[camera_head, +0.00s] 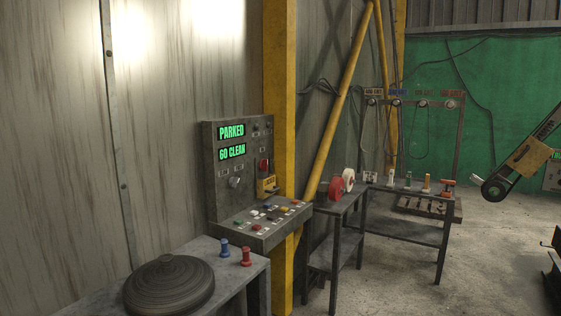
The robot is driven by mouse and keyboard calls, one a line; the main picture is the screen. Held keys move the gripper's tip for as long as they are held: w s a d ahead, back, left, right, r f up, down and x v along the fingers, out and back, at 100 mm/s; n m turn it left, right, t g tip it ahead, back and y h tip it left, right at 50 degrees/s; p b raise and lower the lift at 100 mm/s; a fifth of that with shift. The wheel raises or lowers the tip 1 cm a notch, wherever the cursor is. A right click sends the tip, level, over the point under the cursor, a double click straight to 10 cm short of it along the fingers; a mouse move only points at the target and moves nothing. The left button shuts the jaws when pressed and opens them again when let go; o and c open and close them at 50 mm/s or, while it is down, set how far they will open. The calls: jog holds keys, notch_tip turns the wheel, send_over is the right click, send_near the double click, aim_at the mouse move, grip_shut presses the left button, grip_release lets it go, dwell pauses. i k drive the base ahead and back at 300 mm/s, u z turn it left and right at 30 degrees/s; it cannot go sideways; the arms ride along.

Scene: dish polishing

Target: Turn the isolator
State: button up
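A grey control console (225,175) stands against the wall, left of a yellow column. Its display (231,132) reads "PARKED" and "60 CLEAN" in green. A red switch (264,165) above a yellow block (266,186) sits at the right of the upright face and looks like the isolator. Its exact turn position is too small to tell. A pale round knob (234,182) is on the same face, further left. My gripper is not in view.
The console's sloped desk (262,224) carries several coloured buttons. A near bench holds a dark ribbed round object (169,286), a blue peg (224,247) and a red peg (246,257). Benches with wheels stand beyond. A yellow-black machine arm (525,160) reaches in at right. Central floor is clear.

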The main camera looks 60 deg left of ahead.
aim_at(264, 164)
jog(key=i, duration=2.45)
jog(key=u, duration=4.45)
jog(key=i, duration=0.1)
jog(key=z, duration=3.55)
jog(key=k, duration=0.2)
jog(key=u, duration=2.15)
